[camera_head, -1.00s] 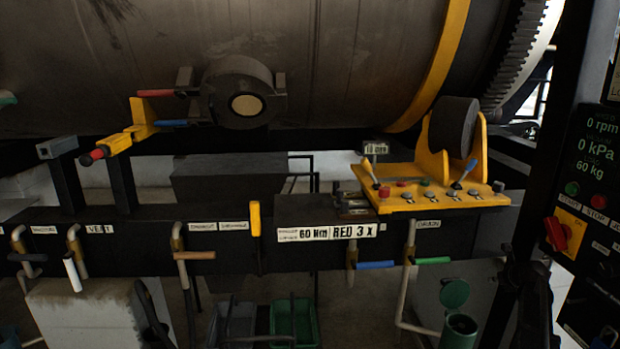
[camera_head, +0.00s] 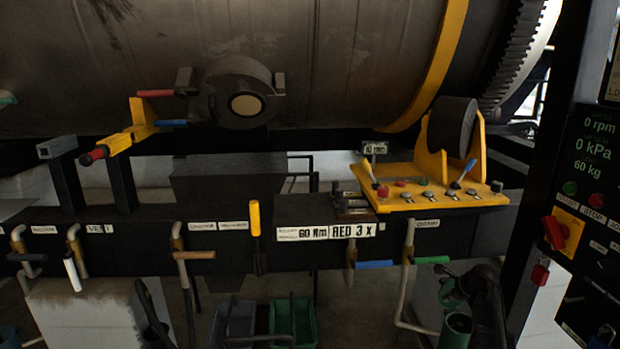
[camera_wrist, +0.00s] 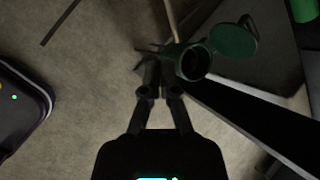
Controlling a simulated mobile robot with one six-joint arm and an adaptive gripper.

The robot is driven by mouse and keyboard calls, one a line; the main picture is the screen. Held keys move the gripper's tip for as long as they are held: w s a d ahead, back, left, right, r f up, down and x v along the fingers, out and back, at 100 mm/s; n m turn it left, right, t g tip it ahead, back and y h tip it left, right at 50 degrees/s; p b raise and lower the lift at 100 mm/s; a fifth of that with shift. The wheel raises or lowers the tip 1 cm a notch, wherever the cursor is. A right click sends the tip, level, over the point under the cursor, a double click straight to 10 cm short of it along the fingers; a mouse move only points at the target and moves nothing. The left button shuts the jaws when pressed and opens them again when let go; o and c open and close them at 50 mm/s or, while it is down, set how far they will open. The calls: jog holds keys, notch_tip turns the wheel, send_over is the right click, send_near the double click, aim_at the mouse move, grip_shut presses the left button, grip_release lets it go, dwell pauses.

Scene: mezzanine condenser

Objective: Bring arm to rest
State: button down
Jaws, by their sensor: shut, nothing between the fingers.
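My arm shows as a dark jointed shape at the lower right of the head view, in front of the green canister (camera_head: 456,328). I cannot make out its fingertips there. In the wrist view my gripper (camera_wrist: 158,66) points away from the camera with its two fingers closed together and nothing between them. The green canister (camera_wrist: 191,64) with its open round lid (camera_wrist: 234,42) is just right of the fingertips in the wrist view. I cannot tell whether the fingers touch it.
A yellow control console (camera_head: 430,199) sits on the black beam with labelled valve handles. A control panel (camera_head: 590,200) with a red switch stands at right, and a red tag (camera_head: 540,272) hangs beside it. Green (camera_head: 294,318) and grey bins stand below. A dark rounded object (camera_wrist: 22,105) lies left.

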jog(key=s+a+f+n+g+h, duration=0.2)
jog(key=s+a+n+g, duration=0.4)
jog(key=s+a+n, duration=1.8)
jog(key=shift+a+f+n+g, duration=0.3)
jog(key=shift+a+f, duration=0.35)
jog(key=shift+a, duration=0.35)
